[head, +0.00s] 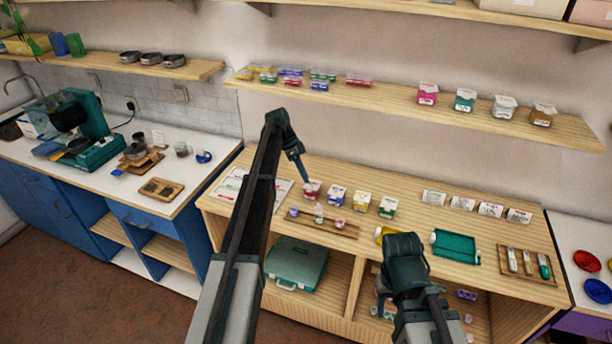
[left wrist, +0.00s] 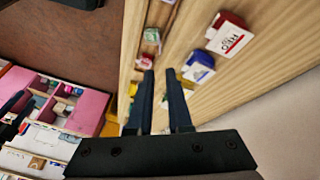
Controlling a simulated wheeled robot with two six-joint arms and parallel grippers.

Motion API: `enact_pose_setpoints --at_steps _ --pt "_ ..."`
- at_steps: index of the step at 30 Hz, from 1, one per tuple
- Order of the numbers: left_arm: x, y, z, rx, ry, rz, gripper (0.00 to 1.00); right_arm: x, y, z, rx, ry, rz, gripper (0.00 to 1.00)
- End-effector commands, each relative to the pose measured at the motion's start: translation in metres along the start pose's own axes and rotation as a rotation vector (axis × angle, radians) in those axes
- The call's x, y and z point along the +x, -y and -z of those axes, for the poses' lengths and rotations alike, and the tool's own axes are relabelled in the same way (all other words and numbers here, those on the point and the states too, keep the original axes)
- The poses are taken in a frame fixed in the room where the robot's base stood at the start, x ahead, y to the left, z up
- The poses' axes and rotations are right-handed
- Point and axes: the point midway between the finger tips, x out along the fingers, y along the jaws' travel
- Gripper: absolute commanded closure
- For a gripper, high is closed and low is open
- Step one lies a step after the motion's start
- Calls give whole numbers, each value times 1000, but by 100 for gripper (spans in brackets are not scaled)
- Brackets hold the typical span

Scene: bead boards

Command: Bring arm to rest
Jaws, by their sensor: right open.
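My left arm reaches up from the bottom of the head view and bends at the top. Its gripper (head: 304,177) points down close to the red box (head: 312,191) on the wooden counter (head: 420,213). In the left wrist view, the two dark fingers (left wrist: 163,80) stand apart with nothing held between them. The red box (left wrist: 230,36) and a blue box (left wrist: 198,67) lie to the right of the fingertips there. My right arm's dark end (head: 405,262) is low in front of the counter; its jaws are open, and its fingertips are hard to make out.
Blue, yellow and green boxes (head: 388,207) stand in a row beside the red box. A wooden tray (head: 345,230) with small items lies in front. Shelves (head: 400,102) hang above.

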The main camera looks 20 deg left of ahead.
Motion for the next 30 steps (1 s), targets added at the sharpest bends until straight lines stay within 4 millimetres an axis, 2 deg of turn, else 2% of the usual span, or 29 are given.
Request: enact_pose_setpoints --at_steps 9,11,13,14,17,21,27,30 --pt "3 -3 1 -4 3 0 82 1 0 0 0 0 0 50" --pt "9 -13 5 -16 13 -1 82 3 0 0 0 0 0 50" --pt "25 -37 15 -53 38 -3 82 6 1 0 0 0 0 50" --pt "33 -51 19 -76 54 -2 82 8 1 0 0 0 0 50" --pt "68 -111 37 -179 125 10 82 16 2 1 -1 0 0 50" --pt "114 -204 50 -351 232 67 82 28 3 2 -1 0 0 50" --pt "161 -330 40 -588 343 215 82 44 4 3 -2 0 -1 50" --pt "174 -376 28 -684 366 296 82 50 5 3 -2 0 -1 50"
